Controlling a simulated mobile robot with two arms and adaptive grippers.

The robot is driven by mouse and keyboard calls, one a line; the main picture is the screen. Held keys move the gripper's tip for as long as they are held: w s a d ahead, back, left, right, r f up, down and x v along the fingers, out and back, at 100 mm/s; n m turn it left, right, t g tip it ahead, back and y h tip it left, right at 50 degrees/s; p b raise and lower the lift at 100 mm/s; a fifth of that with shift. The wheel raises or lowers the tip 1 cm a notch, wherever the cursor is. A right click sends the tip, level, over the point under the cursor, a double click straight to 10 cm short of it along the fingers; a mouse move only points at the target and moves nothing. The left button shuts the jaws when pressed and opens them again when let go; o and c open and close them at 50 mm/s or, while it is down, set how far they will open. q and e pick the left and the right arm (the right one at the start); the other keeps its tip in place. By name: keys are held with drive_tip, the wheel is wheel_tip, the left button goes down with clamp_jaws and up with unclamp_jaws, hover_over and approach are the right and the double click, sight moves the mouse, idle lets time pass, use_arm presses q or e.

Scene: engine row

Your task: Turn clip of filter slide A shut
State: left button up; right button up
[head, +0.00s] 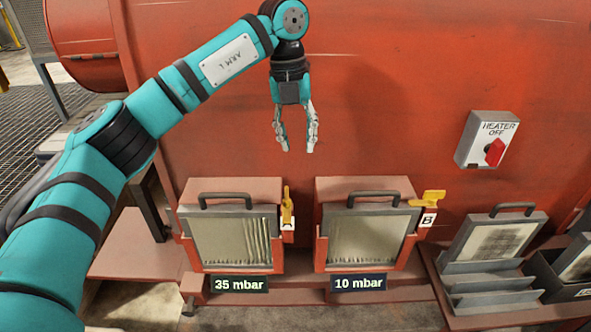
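Filter slide A (228,240) is a grey-framed pleated filter with a dark handle, seated in the left red housing (277,256). Its yellow clip (287,208) stands upright at the housing's right edge, above a white label marked A (288,224). My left gripper (298,149) hangs fingers-down, above and slightly right of this clip and clear of it. Its two fingers are apart with nothing between them. My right gripper is not in view.
Slide B (368,240) sits in the right housing, with its yellow clip (430,198) lying roughly sideways. Displays read 35 mbar (239,284) and 10 mbar (359,283). A heater switch (487,139) is on the red wall. A spare filter (497,240) stands in a rack at right.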

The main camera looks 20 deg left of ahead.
use_arm(q)
wheel_tip(320, 180, up, 2)
drive_tip(key=a+y, duration=0.1)
drive_tip(key=a, duration=0.1)
drive_tip(key=p, duration=0.2)
approach(286, 193)
drive_tip(key=shift+n, duration=0.3)
drive_tip(key=f+p, duration=0.1)
drive_tip(key=f, duration=0.3)
drive_tip(key=f+p, duration=0.1)
drive_tip(key=f, duration=0.3)
drive_tip(key=shift+s+d+f, duration=0.15)
drive_tip(key=shift+d+f, duration=0.05)
drive_tip(key=shift+f, duration=0.35)
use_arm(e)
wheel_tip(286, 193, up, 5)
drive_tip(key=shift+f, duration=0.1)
use_arm(q)
clamp_jaws()
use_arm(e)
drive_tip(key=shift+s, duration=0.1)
